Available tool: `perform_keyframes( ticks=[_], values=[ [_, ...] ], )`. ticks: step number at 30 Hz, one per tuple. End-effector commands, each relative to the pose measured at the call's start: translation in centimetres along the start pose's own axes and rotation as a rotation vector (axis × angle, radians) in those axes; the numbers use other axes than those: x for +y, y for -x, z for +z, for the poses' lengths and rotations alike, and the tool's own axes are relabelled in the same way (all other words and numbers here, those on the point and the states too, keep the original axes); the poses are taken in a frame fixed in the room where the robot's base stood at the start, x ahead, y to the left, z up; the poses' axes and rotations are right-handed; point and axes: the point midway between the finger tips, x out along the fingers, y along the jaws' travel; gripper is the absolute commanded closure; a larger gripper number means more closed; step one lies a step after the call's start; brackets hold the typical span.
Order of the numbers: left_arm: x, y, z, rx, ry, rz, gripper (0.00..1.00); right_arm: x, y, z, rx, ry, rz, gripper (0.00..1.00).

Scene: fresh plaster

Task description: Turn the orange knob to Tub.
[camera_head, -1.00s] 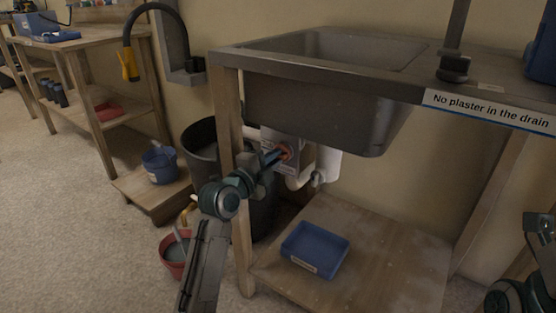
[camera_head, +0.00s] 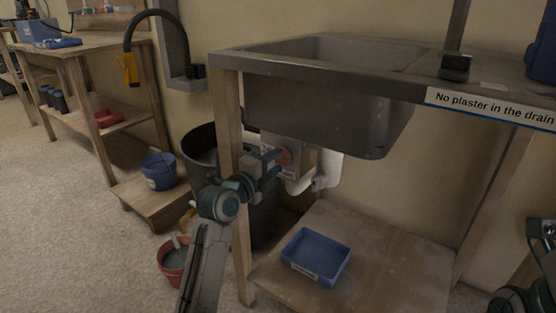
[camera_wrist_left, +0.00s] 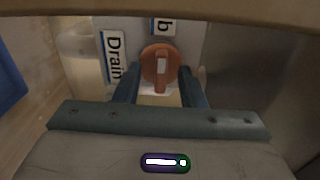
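The orange knob (camera_head: 285,157) is on a grey box (camera_head: 303,163) under the sink; it also shows in the left wrist view (camera_wrist_left: 160,62). There its raised grip runs up and down, in line with the partly cut-off label ending in "b" (camera_wrist_left: 162,27) above it. The "Drain" label (camera_wrist_left: 113,57) is to its left. My left gripper (camera_head: 270,165) is open in front of the knob. In the left wrist view its fingers (camera_wrist_left: 160,88) are apart, one on each side of the grip's lower end, with no clear contact. Only part of my right arm shows at the right edge.
The sink (camera_head: 325,105) hangs above the knob, and its wooden front leg (camera_head: 229,135) is close to my left arm. White pipe (camera_head: 325,172) runs behind the box. A blue tray (camera_head: 316,256) lies on the lower shelf. A dark bin (camera_head: 200,150) stands behind the leg.

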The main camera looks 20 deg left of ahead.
Motion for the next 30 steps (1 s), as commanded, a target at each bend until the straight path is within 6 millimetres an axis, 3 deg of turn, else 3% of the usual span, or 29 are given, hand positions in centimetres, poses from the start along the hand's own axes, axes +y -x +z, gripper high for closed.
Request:
perform_keyframes(
  ticks=[8,30],
  values=[
    [-0.1,0.3,0.0,0.000,0.000,-0.001,0.64,0.0,-0.1,0.0,0.000,0.000,0.000,0.64],
    [-0.1,9.1,0.0,0.000,-0.002,0.000,0.64,-0.3,-2.2,0.5,0.000,0.000,0.000,0.64]
  ],
)
